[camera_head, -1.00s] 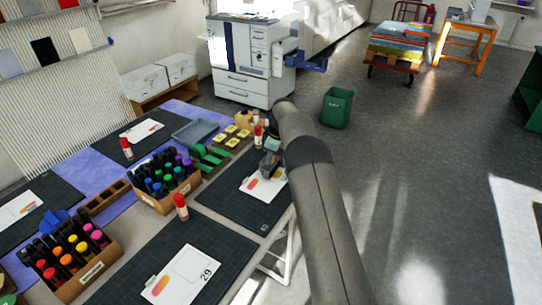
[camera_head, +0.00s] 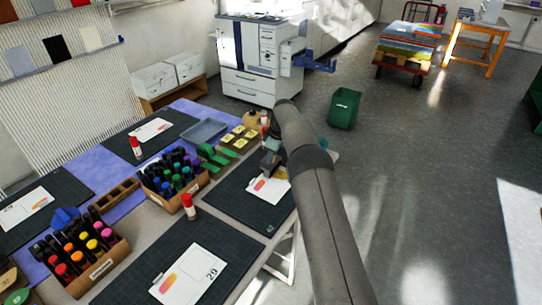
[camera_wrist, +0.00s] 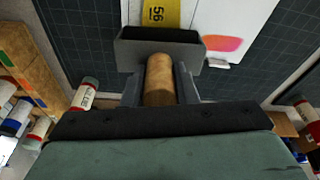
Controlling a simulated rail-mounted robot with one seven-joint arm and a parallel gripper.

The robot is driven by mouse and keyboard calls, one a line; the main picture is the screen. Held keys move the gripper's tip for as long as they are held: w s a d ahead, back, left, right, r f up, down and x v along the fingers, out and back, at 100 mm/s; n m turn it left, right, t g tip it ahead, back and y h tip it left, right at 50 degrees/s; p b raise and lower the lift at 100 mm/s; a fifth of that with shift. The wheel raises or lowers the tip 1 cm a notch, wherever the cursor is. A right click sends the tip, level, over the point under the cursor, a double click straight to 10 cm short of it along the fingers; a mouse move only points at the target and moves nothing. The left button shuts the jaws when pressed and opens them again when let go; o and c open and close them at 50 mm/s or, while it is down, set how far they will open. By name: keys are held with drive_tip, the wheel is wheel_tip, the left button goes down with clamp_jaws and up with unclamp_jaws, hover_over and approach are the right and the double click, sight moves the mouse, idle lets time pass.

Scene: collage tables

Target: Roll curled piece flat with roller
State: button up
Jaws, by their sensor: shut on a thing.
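My gripper (camera_wrist: 159,88) is shut on a tan wooden handle (camera_wrist: 160,72), seen in the wrist view. A dark, box-like roller head (camera_wrist: 158,50) sits at the handle's far end. It is over a white card (camera_wrist: 240,15) on a dark cutting mat (camera_wrist: 80,30); I cannot tell whether it touches. The card has a red-orange shape (camera_wrist: 221,43), and a yellow strip marked 56 (camera_wrist: 160,14) shows past the head. A small pale piece (camera_wrist: 219,64) lies at the card's edge; I cannot tell if it is curled. In the head view, my arm partly hides this card (camera_head: 270,187).
Marker boxes (camera_head: 172,205) (camera_head: 98,270) stand left of the mat. A red-and-white glue stick (camera_head: 189,206) stands near the mat's left corner; one shows in the wrist view (camera_wrist: 84,95). Green tape dispensers (camera_head: 213,160) and a grey tray (camera_head: 204,132) are behind.

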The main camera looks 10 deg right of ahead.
drive_tip(key=shift+s+d+f+b, duration=0.1)
drive_tip(key=shift+s+d+b, duration=0.9)
drive_tip(key=shift+d, duration=0.25)
drive_tip(key=shift+s+d+b, duration=0.9)
drive_tip(key=shift+d+b, duration=0.15)
drive_tip(key=shift+d, duration=0.2)
drive_tip(key=shift+w+a+p, duration=0.55)
drive_tip(key=shift+a+p, duration=0.05)
drive_tip(key=shift+a, duration=0.1)
drive_tip(key=shift+w+a+p, duration=0.5)
drive_tip(key=shift+a+p, duration=0.1)
drive_tip(key=shift+a, duration=0.1)
drive_tip(key=a+p+v, duration=0.1)
drive_tip(key=p+v, duration=0.3)
drive_tip(key=v, duration=0.3)
drive_tip(key=shift+w+a, duration=0.15)
drive_tip(key=shift+w, duration=0.3)
